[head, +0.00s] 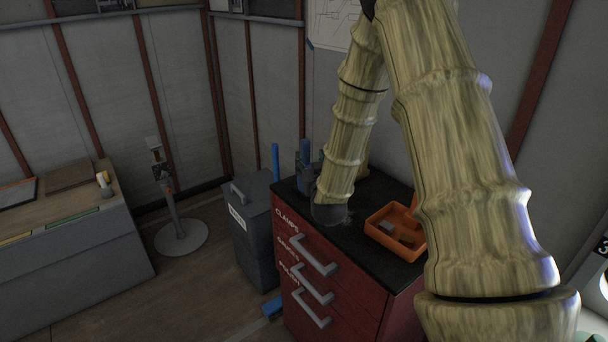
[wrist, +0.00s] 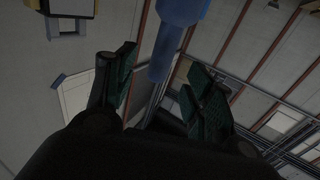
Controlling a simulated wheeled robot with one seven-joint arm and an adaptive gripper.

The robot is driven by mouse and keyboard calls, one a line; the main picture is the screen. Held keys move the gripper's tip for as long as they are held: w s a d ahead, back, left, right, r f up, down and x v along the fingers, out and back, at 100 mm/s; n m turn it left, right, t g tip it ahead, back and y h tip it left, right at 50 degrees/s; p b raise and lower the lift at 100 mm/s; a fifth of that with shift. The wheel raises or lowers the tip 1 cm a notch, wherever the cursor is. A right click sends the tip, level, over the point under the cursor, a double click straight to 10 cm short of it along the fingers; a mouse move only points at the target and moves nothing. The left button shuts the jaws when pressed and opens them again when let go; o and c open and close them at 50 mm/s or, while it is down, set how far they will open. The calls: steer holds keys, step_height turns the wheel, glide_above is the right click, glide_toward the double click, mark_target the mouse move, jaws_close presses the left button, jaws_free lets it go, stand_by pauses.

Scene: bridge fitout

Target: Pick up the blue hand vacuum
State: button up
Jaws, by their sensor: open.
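A blue cylindrical thing (wrist: 178,30), seemingly part of the blue hand vacuum, enters the wrist view at the top. It has a wide body and a narrower end. It appears between and beyond the fingertips of my gripper (wrist: 158,78), which are spread apart with nothing clamped. I cannot tell its distance. In the head view, my arm bends down to the dark top of the red drawer cabinet (head: 357,283), partly hiding it. An upright blue tube (head: 276,162) shows left of the cabinet top; I cannot tell whether it is the same thing.
An orange tray (head: 378,236) sits on the cabinet top, right of my wrist. A grey bin (head: 245,222) stands left of the cabinet. A small blue item (head: 272,307) lies on the floor. A workbench (head: 75,255) and a round-based stand (head: 181,237) are farther left, with open floor between.

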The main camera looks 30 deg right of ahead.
mark_target(306, 152)
steer(key=shift+x, duration=1.15)
steer(key=shift+w+d+r+p, duration=0.15)
steer(key=shift+w+p, duration=0.25)
steer(key=shift+p, duration=0.25)
steer(key=shift+p+x, duration=1.2)
steer(key=shift+x, duration=0.95)
steer(key=c, duration=1.1)
